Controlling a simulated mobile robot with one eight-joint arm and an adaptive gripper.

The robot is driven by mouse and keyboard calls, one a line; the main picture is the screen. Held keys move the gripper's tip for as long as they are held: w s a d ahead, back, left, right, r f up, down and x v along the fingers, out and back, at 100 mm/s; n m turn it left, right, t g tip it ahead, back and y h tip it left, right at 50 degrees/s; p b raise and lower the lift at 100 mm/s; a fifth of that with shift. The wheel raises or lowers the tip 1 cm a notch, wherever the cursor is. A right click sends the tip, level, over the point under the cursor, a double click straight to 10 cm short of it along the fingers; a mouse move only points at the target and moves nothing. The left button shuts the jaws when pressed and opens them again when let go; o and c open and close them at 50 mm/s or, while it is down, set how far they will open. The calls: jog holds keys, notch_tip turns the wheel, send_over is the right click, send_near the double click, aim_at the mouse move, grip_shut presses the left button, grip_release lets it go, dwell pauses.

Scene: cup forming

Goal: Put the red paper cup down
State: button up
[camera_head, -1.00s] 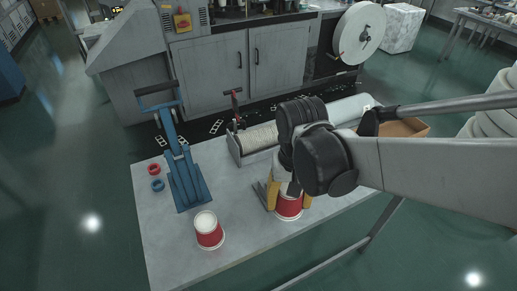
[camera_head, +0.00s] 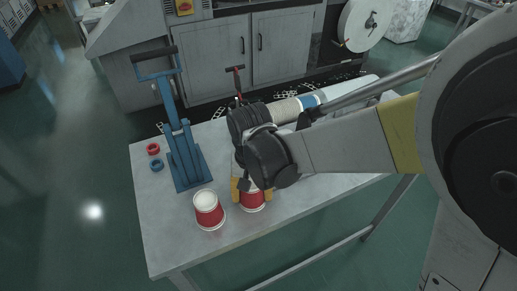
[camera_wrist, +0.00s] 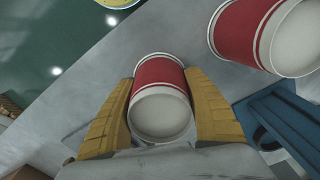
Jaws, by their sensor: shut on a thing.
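In the head view a red paper cup with white bands (camera_head: 252,201) is between the yellow fingers of my gripper (camera_head: 251,190), near the table's front edge. In the wrist view this cup (camera_wrist: 160,84) shows its white end toward the camera, with a yellow finger on each side. My gripper (camera_wrist: 160,112) is shut on it. A second red and white cup (camera_head: 208,210) stands to its left on the table, apart from it by a small gap. It also shows at the upper right of the wrist view (camera_wrist: 240,35). Whether the held cup touches the table is hard to tell.
A blue lever press (camera_head: 186,155) stands behind the second cup, with a red ring (camera_head: 153,149) and a blue ring (camera_head: 157,165) to its left. The grey table (camera_head: 165,235) is bare at front left.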

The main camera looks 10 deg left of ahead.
jog(key=o, duration=0.8)
jog(key=shift+f, duration=0.1)
notch_tip(320, 180, up, 12)
jog(key=p, duration=0.3)
jog(key=shift+p, duration=0.4)
jog(key=shift+d+r, duration=0.2)
jog(key=shift+r, duration=0.05)
jog(key=s+d+r+t, duration=0.1)
jog(key=d+r+t, duration=0.1)
jog(key=d, duration=0.6)
jog(key=s+d+r+m+t, duration=0.1)
jog(key=s+d+t, duration=0.1)
jog(key=d, duration=0.7)
jog(key=s+d+r+t, duration=0.2)
jog(key=d+t, duration=0.1)
jog(key=d, duration=0.5)
jog(key=shift+s+d+r+m, duration=0.15)
jog(key=shift+s+r+m, duration=0.1)
jog(key=shift+r+m, duration=0.15)
